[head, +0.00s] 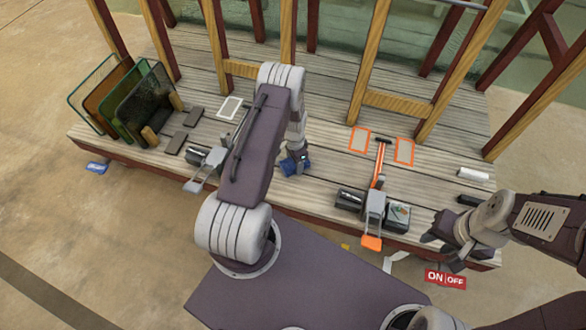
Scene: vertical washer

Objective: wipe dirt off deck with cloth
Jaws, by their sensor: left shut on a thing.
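The deck (325,195) is a long platform of weathered grey planks across the middle of the view. My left gripper (294,163) points down at the deck's middle and is shut on a blue cloth (296,169). The cloth is bunched beneath the fingers, at or just above the planks; contact is unclear. My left arm hides part of the deck behind it. My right gripper (441,250) is at the deck's front right edge, empty, with its fingers apart. I cannot make out a distinct dirt patch on the visible planks.
Several framed panels (125,100) stand in a rack at the left. A squeegee-like tool with an orange handle (376,175) lies between orange-rimmed plates (404,151). Dark containers (349,200) stand near the front edge. A white roll (473,174) lies right. Wooden posts (366,65) rise behind.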

